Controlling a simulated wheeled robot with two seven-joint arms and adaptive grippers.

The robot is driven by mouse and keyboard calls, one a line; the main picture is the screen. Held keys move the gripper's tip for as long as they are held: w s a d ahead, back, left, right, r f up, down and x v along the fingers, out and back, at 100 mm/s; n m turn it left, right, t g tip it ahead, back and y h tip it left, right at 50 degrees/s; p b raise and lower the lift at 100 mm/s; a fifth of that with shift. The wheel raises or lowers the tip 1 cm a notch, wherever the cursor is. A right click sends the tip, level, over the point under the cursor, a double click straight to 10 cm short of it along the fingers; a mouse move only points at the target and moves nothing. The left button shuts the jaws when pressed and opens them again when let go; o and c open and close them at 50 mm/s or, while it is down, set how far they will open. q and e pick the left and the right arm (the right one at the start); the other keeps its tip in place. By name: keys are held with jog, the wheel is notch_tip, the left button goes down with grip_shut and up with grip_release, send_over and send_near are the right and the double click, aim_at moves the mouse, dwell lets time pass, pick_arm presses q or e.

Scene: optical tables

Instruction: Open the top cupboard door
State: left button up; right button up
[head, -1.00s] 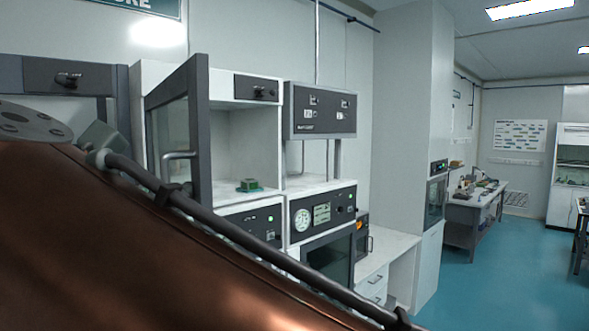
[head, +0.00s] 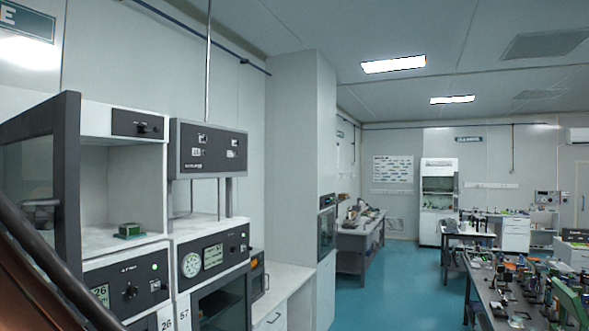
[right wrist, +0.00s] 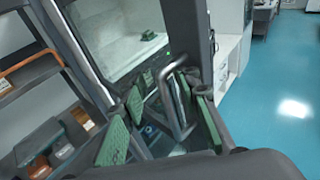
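The top cupboard (head: 97,119) is a white box with its front open. Its dark-framed glass door (head: 67,165) stands swung well out at the left of the head view. The door's bar handle (head: 42,203) is near the left edge; in the right wrist view the handle (right wrist: 171,98) lies between the green-padded fingers of my right gripper (right wrist: 162,108). Those fingers are spread apart around the handle, and I see no firm grip on it. My left gripper is out of view.
A small green item (head: 130,230) stands inside the cupboard. A dark control box (head: 208,150) stands right of it, over instrument panels (head: 213,258). A white counter (head: 280,285) and tall cabinet are further right. Blue floor (head: 400,285) is clear beyond.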

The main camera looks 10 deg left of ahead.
notch_tip(320, 180, up, 7)
jog(key=s+y, duration=0.1)
jog(key=y, duration=0.1)
jog(key=shift+s+a+n+t, duration=0.15)
jog(key=shift+a+n+t, duration=0.2)
jog(key=shift+n+t, duration=0.05)
jog(key=shift+m+g+h, duration=0.3)
jog(key=shift+m+h, duration=0.1)
jog(key=shift+h, duration=0.5)
jog(key=f, duration=0.4)
jog(key=w+d+f, duration=0.1)
jog(key=shift+w+f, duration=0.1)
jog(key=shift+f, duration=0.3)
jog(key=s+p, duration=0.2)
jog(key=s, duration=0.7)
jog(key=shift+s+a+f+p, duration=0.35)
jog(key=shift+s+a+p, duration=0.05)
